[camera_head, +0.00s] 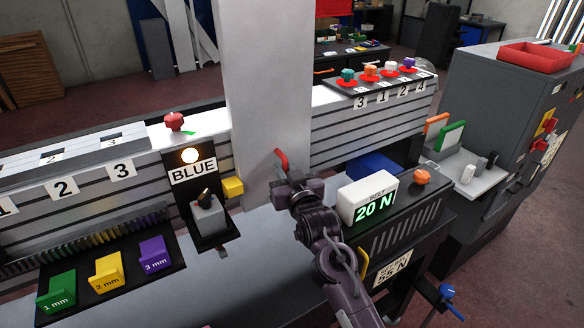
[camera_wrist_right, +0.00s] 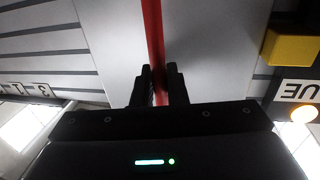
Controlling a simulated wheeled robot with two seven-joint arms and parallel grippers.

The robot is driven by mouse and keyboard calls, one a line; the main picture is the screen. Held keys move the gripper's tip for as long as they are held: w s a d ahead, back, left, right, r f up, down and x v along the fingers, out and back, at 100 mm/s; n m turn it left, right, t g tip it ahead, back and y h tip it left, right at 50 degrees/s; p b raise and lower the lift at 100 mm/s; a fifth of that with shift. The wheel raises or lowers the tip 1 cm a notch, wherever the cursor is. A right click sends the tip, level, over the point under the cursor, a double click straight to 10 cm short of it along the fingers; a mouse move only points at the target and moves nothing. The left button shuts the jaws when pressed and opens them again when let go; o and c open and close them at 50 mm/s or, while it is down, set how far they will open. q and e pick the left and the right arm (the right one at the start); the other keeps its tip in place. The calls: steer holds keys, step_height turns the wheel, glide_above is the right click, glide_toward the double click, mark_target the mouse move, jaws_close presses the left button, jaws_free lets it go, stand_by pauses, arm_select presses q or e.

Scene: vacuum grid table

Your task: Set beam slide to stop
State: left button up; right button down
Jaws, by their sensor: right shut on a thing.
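The grey beam (camera_head: 262,90) stands upright across the slotted rail in the middle of the head view. A red handle (camera_head: 281,160) sticks out from its lower front. My right gripper (camera_head: 284,178) is at this handle. In the right wrist view the red handle (camera_wrist_right: 153,45) runs down between the two black fingers (camera_wrist_right: 160,84), which are shut on it. The grey beam face (camera_wrist_right: 200,40) fills the middle behind it. A yellow block (camera_head: 233,187) sits beside the beam at the left, and also shows in the wrist view (camera_wrist_right: 290,46). My left gripper is not in view.
A box reading 20 N (camera_head: 367,198) stands right of my right arm, near an orange knob (camera_head: 422,177). A panel labelled BLUE (camera_head: 193,172) with a lit lamp and a black switch (camera_head: 206,197) is at left. Coloured gauge blocks (camera_head: 108,273) lie at lower left.

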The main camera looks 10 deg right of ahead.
steer(key=c, duration=1.5)
jaws_free()
steer(key=shift+s+a, duration=0.1)
steer(key=shift+a, duration=0.2)
steer(key=shift+c, duration=0.2)
steer(key=shift+d, duration=0.15)
steer(key=shift+s+d+f, duration=0.1)
steer(key=shift+s, duration=0.1)
steer(key=s+b, duration=0.2)
steer(key=s, duration=0.5)
steer(key=shift+s+d, duration=0.15)
steer(key=shift+d, duration=0.25)
